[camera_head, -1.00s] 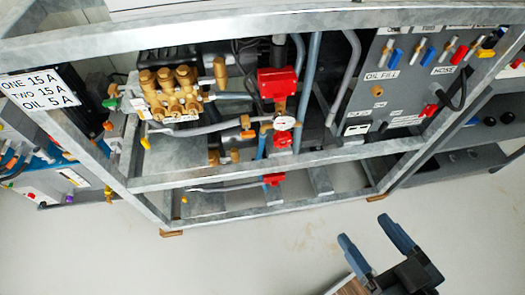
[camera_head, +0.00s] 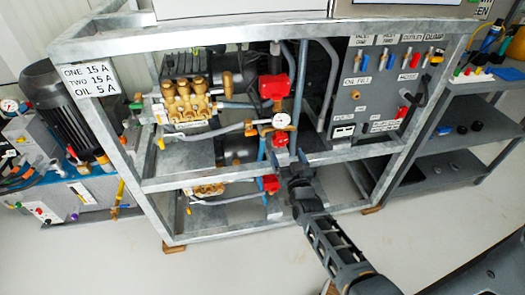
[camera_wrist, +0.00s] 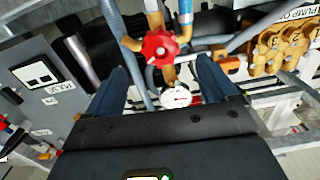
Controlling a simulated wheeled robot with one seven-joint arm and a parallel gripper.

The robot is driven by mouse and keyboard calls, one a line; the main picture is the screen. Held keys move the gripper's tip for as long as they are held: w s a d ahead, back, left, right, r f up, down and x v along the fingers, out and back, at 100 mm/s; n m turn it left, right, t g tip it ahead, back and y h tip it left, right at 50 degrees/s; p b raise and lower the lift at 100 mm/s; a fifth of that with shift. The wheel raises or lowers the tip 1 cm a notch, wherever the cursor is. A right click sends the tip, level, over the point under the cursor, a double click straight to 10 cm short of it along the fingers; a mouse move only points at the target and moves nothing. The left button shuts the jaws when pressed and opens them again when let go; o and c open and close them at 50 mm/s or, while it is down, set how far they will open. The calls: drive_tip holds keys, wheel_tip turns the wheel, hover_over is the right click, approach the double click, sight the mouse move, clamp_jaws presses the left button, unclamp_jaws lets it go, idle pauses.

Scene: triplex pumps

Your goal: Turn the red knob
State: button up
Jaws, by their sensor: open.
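The red knob (camera_wrist: 159,46) has a scalloped rim and sits on brass pipework beside a round white gauge (camera_wrist: 176,97) in the wrist view. In the head view the red knob (camera_head: 281,138) shows just below the gauge (camera_head: 281,121). My gripper (camera_wrist: 162,64) is open and empty, with one dark blue finger on each side of the knob's line. The knob appears beyond the fingertips; the exact gap is hard to tell. In the head view my gripper (camera_head: 290,157) is just below the knob, at the frame's middle rail.
A grey metal frame (camera_head: 210,180) surrounds the pumps, with a rail near my gripper. Another red part (camera_head: 274,87) is above the gauge and one more (camera_head: 271,183) is below. A brass pump (camera_head: 188,101) is left, a grey panel (camera_head: 365,100) right. The floor in front is clear.

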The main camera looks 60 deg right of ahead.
sight(281, 142)
drive_tip(key=shift+x, duration=4.15)
drive_tip(key=shift+c, duration=0.5)
drive_tip(key=shift+b, duration=0.3)
drive_tip(key=c, duration=0.9)
